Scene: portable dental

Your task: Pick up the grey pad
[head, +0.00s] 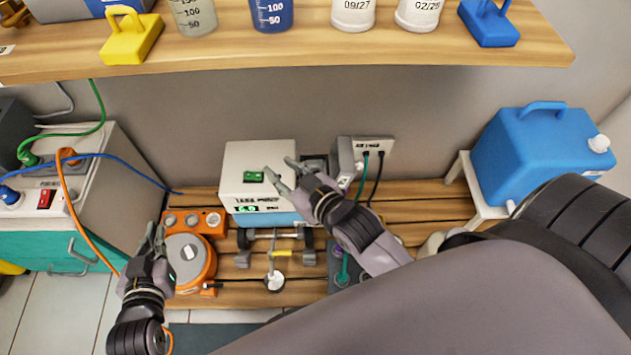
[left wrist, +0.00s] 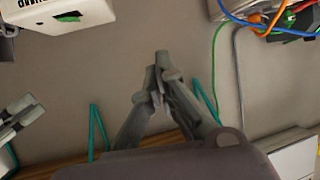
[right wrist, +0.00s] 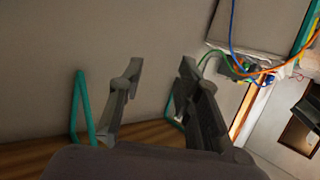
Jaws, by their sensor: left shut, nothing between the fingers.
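No object is clearly identifiable as the grey pad. A dark grey flat piece (head: 338,284) further right is partly hidden by my right arm. My right gripper (head: 279,168) is in front of the white box, above the bench. Its fingers are apart and empty in the right wrist view (right wrist: 160,68).
The white box (head: 258,158) and orange device (head: 188,262) stand on the bench. A wooden shelf (head: 300,52) with cups and jars runs above. A blue canister (head: 540,150) stands at right. A cabinet with cables (head: 110,185) is at left.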

